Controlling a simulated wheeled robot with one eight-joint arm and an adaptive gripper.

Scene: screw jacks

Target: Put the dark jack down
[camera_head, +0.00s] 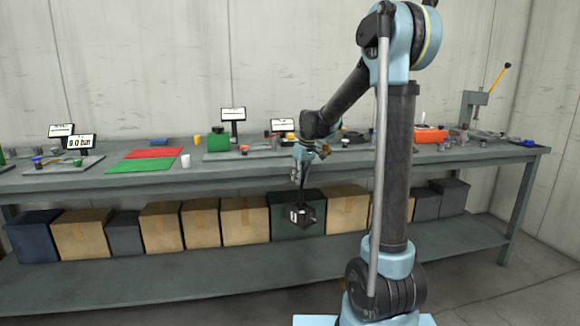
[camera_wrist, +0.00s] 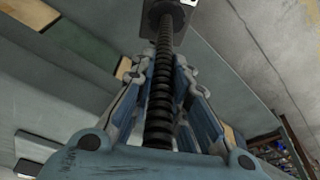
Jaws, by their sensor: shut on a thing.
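The dark jack has a black block (camera_head: 302,214) at the end of a dark threaded screw, which shows best in the wrist view (camera_wrist: 161,90). My gripper (camera_head: 300,170) is shut on the screw, with a finger on each side of it. The jack hangs below my gripper in the head view, with the block lowest and in front of the bench. The block also shows at the top of the wrist view, partly cut off by the frame edge. The far end of the screw is hidden behind my gripper's body.
A long grey workbench (camera_head: 130,178) stands behind the jack, carrying a red mat (camera_head: 153,153), a green mat (camera_head: 140,166), small signs and an orange tool (camera_head: 431,134). Cardboard boxes (camera_head: 245,219) and dark bins line its lower shelf. The shelf's front strip is bare.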

